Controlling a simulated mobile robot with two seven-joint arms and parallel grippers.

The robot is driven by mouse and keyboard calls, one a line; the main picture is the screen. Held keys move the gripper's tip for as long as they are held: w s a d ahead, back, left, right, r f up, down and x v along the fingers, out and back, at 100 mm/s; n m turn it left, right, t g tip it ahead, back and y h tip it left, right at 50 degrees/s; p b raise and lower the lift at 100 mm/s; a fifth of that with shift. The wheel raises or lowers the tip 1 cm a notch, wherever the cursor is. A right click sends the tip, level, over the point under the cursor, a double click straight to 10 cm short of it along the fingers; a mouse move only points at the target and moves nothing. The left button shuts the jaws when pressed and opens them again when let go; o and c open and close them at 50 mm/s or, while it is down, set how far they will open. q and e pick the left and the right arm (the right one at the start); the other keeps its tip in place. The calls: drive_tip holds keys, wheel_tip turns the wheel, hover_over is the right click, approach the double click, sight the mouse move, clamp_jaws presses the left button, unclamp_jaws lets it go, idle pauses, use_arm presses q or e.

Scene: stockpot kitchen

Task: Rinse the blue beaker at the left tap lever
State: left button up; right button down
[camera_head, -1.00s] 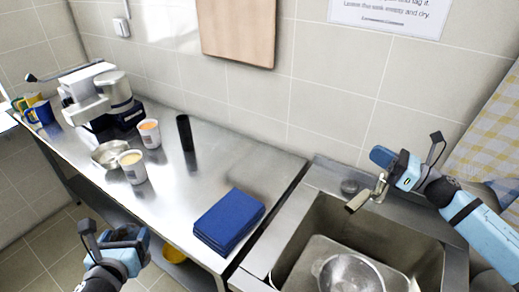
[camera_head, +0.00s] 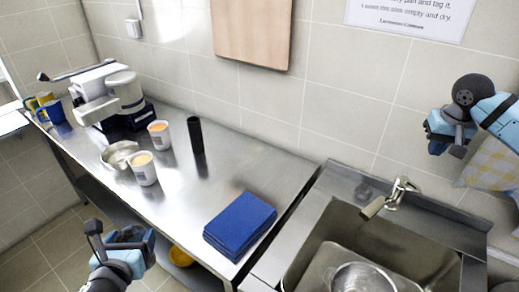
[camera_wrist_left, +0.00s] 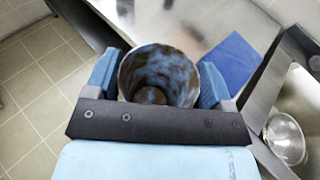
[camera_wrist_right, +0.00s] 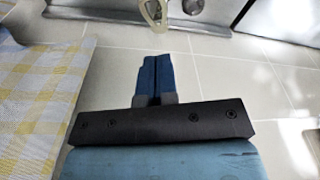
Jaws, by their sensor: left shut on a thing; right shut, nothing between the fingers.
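The blue beaker (camera_wrist_left: 158,72) is in my left gripper (camera_head: 136,246), its open mouth facing the left wrist camera. Brown stains show on its inside wall and bottom. The left gripper is shut on it at the left of the counter front, well away from the sink. The tap (camera_head: 388,198) with its small lever (camera_head: 403,184) stands behind the sink (camera_head: 318,232). I see no water stream under its spout. My right gripper (camera_head: 437,147) is shut and empty, above and right of the tap. The right wrist view shows its closed fingers (camera_wrist_right: 155,62) apart from the tap (camera_wrist_right: 153,12).
A blue folded cloth (camera_head: 240,222) lies on the counter beside the sink. A metal strainer or bowl (camera_head: 360,278) is in the sink. Cups (camera_head: 143,168), a dark cylinder (camera_head: 195,135), a metal pan (camera_head: 119,154) and a machine (camera_head: 110,95) stand farther left. A checked cloth (camera_head: 492,165) hangs right.

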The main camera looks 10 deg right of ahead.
use_arm(q)
drive_tip(key=shift+r, duration=0.1)
wheel_tip(320, 180, up, 3)
drive_tip(key=p, duration=0.3)
use_arm(e)
drive_tip(key=f, duration=0.8)
drive_tip(key=w+d+f, duration=0.1)
drive_tip(key=f, duration=0.3)
drive_tip(key=shift+f, duration=0.15)
drive_tip(key=shift+s+f, duration=0.15)
drive_tip(key=shift+f, duration=0.35)
